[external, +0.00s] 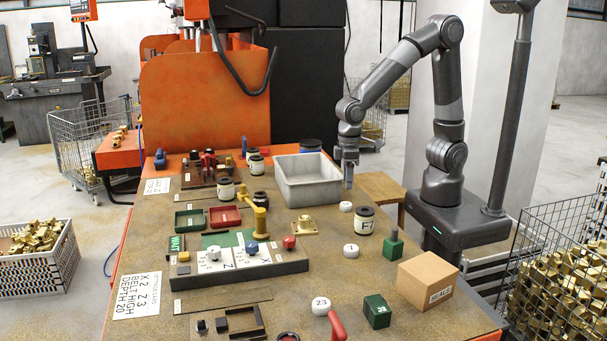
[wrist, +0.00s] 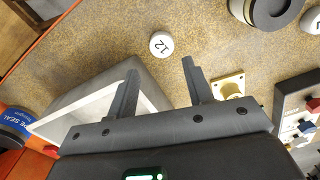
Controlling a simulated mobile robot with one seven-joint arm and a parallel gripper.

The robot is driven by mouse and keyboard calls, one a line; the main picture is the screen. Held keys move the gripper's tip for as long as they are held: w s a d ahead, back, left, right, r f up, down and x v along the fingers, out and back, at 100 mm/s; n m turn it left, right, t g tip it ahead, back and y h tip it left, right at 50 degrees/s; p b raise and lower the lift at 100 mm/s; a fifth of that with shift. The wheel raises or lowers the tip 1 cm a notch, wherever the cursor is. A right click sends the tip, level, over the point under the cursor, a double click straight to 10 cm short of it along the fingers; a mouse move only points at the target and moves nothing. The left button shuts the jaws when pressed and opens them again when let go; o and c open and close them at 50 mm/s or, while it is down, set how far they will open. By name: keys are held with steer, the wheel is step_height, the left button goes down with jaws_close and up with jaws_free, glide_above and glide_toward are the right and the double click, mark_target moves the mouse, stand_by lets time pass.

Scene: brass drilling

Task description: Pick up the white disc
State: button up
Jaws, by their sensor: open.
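Several white discs lie on the workbench. Another white disc (external: 351,250) is nearer the camera, and a white disc marked 23 (external: 321,306) is near the front edge. My gripper (external: 347,178) points down above the bench beside the tray. In the wrist view my gripper (wrist: 160,70) is open, with nothing between its fingers.
The grey tray (external: 306,181) stands close to the left of my gripper. A labelled jar (external: 364,221) stands near the discs. A brass flanged part (external: 304,226), green blocks (external: 377,311) and a cardboard box (external: 427,281) are also on the bench. Bare bench surrounds the 12 disc.

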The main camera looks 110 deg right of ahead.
mark_target(347, 204)
step_height(347, 204, down, 8)
steer(key=shift+a+f, duration=0.1)
stand_by(0.4)
steer(key=shift+c, duration=0.6)
steer(key=c, duration=0.6)
